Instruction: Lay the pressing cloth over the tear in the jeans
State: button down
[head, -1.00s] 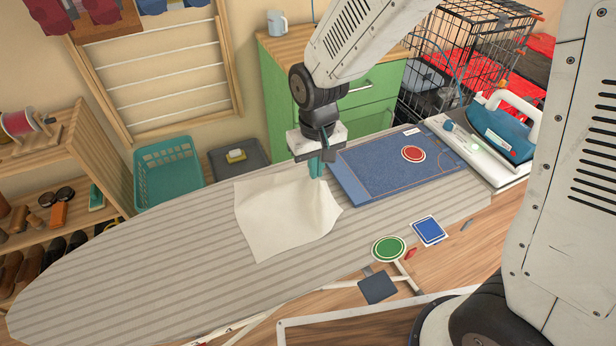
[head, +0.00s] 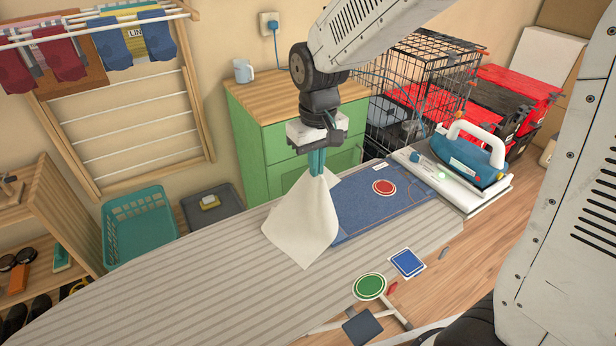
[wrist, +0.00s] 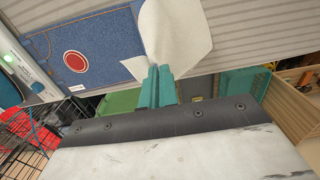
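The white pressing cloth (head: 303,228) hangs in a peak from my gripper (head: 316,163), its lower part at or just above the striped ironing board. My gripper is shut on the cloth's upper edge; the cloth also shows beyond the teal fingers (wrist: 155,88) in the wrist view (wrist: 178,35). The blue jeans (head: 362,207) lie flat on the board just right of the cloth, which covers part of their left edge in the head view. A red round patch with a white rim (head: 384,187) lies on the jeans. I see no bare tear; whether the patch covers it I cannot tell.
The ironing board (head: 200,265) is clear to the left. A teal iron (head: 470,160) stands on its rest at the right end. A green cabinet (head: 270,150) stands behind.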

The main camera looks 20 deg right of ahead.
jog(key=w+d+r, duration=0.3)
jog(key=d+r, duration=0.5)
jog(key=r, duration=0.4)
jog(key=shift+w+d, duration=0.25)
jog(key=shift+d, duration=0.1)
jog(key=shift+w+d+f, duration=1.2)
jog(key=shift+d+f, duration=2.9)
jog(key=shift+d, duration=0.15)
jog(key=shift+w+d+f, duration=1.25)
jog(key=shift+d+f, duration=2.9)
jog(key=shift+d, duration=0.1)
jog(key=shift+w+d+f, duration=1.2)
jog(key=shift+d+f, duration=2.9)
jog(key=shift+d, duration=0.15)
jog(key=shift+c, duration=1.4)
grip_release()
jog(key=shift+r, duration=0.1)
jog(key=shift+r, duration=2.7)
